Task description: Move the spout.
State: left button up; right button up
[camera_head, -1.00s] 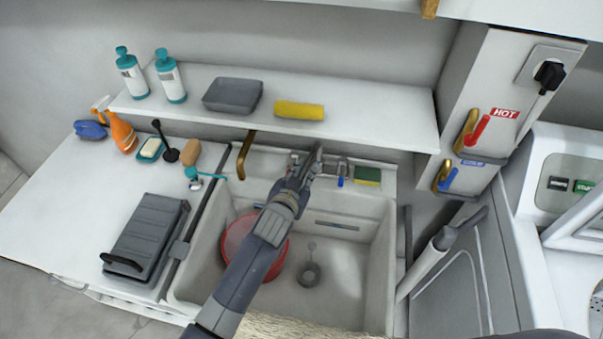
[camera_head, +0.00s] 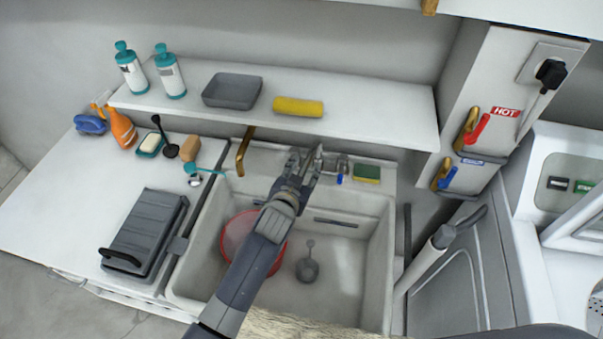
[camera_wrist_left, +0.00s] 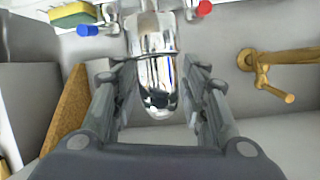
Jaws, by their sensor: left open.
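The chrome spout (camera_wrist_left: 156,75) hangs between the fingers of my left gripper (camera_wrist_left: 158,100) in the left wrist view, with one finger on each side. The fingers are apart, and a gap shows beside the spout. In the head view my left gripper (camera_head: 306,160) is over the back edge of the sink, at the faucet, and hides most of the spout. The faucet has a blue handle (camera_wrist_left: 88,30) and a red handle (camera_wrist_left: 204,8). My right gripper is not in view.
The white sink (camera_head: 375,270) holds a red basin (camera_head: 238,232) and a grey plug (camera_head: 307,268). A shelf (camera_head: 370,115) overhangs behind. A brass pipe (camera_head: 243,150) is left of the gripper, and a sponge (camera_head: 367,173) is right. The right part of the sink is clear.

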pick_arm(q)
jog(key=v, duration=1.2)
